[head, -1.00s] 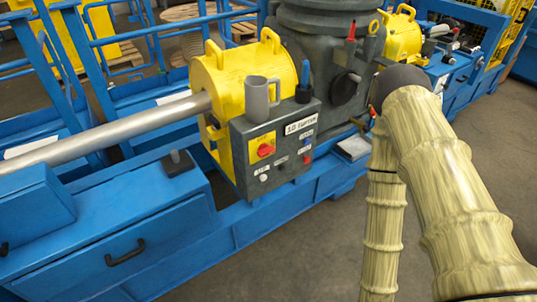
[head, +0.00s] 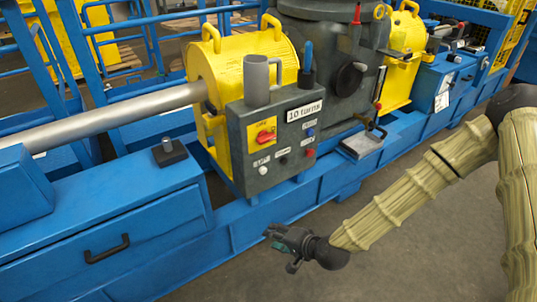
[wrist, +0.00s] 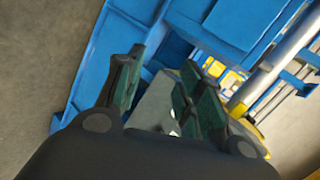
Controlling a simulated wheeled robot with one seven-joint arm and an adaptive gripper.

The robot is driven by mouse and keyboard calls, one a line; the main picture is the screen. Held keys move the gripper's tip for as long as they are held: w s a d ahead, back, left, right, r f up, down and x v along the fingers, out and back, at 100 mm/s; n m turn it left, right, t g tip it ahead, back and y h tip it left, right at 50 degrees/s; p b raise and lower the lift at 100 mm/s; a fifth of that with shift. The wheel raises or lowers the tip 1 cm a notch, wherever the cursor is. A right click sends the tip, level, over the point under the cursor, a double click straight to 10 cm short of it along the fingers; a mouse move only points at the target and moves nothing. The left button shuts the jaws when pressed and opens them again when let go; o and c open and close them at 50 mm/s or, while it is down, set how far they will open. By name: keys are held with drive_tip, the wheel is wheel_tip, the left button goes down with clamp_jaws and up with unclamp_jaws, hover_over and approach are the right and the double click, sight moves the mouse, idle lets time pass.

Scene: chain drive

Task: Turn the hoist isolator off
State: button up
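A red rotary switch handle (head: 265,137) sits on a yellow plate on the front of a dark grey control box (head: 240,165). It looks like the isolator, but its lettering is too small to read. A label reading "10 turns" (head: 304,112) is to its right. My gripper (head: 272,238) is low in front of the blue frame, below and slightly right of the switch, apart from it, and points left. In the wrist view the fingers (wrist: 162,65) are spread with nothing held between them. The switch cannot be made out in the wrist view.
A grey mug (head: 257,82) stands on the box beside a blue-handled tool (head: 307,65). Small buttons and knobs (head: 310,153) are near the switch. A yellow housing (head: 232,68) and steel shaft (head: 120,116) stand behind. Open floor (head: 400,250) lies in front of the blue frame.

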drive_tip(key=w+r+m+t+y+b, duration=0.2)
drive_tip(key=w+r+t+b, duration=0.25)
drive_tip(key=w+r, duration=0.6)
drive_tip(key=m+t+b, duration=0.2)
drive_tip(key=t, duration=0.1)
approach(269, 141)
drive_tip(key=shift+g, duration=0.25)
drive_tip(key=x, duration=0.5)
drive_tip(key=b+x, duration=0.1)
drive_tip(key=x, duration=0.3)
drive_tip(key=shift+w+a+r, duration=0.2)
drive_tip(key=shift+w, duration=0.1)
clamp_jaws()
